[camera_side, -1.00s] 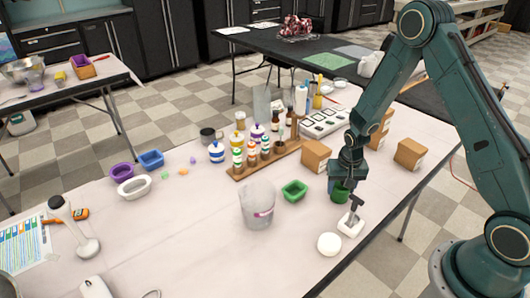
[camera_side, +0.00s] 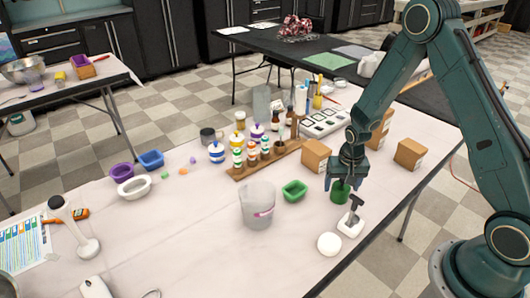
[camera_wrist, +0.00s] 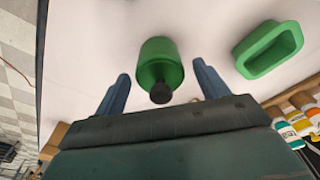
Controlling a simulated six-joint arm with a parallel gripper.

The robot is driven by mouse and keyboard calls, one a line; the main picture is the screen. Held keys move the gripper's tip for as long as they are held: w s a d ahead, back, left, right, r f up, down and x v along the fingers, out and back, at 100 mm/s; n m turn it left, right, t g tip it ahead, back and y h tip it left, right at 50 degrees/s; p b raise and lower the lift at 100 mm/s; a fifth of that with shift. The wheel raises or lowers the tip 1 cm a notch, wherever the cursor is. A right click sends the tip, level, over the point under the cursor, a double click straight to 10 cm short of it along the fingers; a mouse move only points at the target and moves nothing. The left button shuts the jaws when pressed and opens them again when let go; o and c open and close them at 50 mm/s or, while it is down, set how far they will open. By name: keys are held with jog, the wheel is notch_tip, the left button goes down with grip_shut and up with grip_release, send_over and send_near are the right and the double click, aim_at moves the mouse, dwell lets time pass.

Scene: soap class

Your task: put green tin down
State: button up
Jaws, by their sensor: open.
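The green tin (camera_side: 339,193) stands upright on the white table (camera_side: 190,235), below my gripper. In the wrist view the green tin (camera_wrist: 158,58) lies between my two fingers, with a dark knob or stem at its near end. My gripper (camera_side: 346,184) is open, and in the wrist view (camera_wrist: 160,90) a gap shows between each finger and the tin. The gripper partly hides the tin's top in the side view.
A green tray (camera_side: 294,190) lies left of the tin and a white block with a dark handle (camera_side: 350,224) stands close in front. A white round piece (camera_side: 329,244), a bucket (camera_side: 258,206) and cardboard boxes (camera_side: 316,156) are near.

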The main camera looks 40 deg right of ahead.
notch_tip(320, 180, up, 11)
jog(key=s, duration=0.1)
jog(key=shift+a+f, duration=0.15)
jog(key=shift+a, duration=0.25)
dwell(0.5)
notch_tip(320, 180, up, 16)
jog(key=n+t, duration=0.2)
jog(key=n, duration=0.2)
send_over(343, 189)
jog(key=s+a, duration=0.6)
jog(key=s, duration=0.1)
jog(key=s+a+r+n+t, duration=0.1)
jog(key=s+a+r+n, duration=0.1)
jog(key=s, duration=0.4)
jog(key=s+a+r+n+t, duration=0.1)
jog(key=s+a+r, duration=0.1)
jog(key=s+r, duration=0.3)
jog(key=shift+s+n+t+y, duration=0.3)
jog(key=shift+s+n+y, duration=0.1)
jog(key=shift+s, duration=0.6)
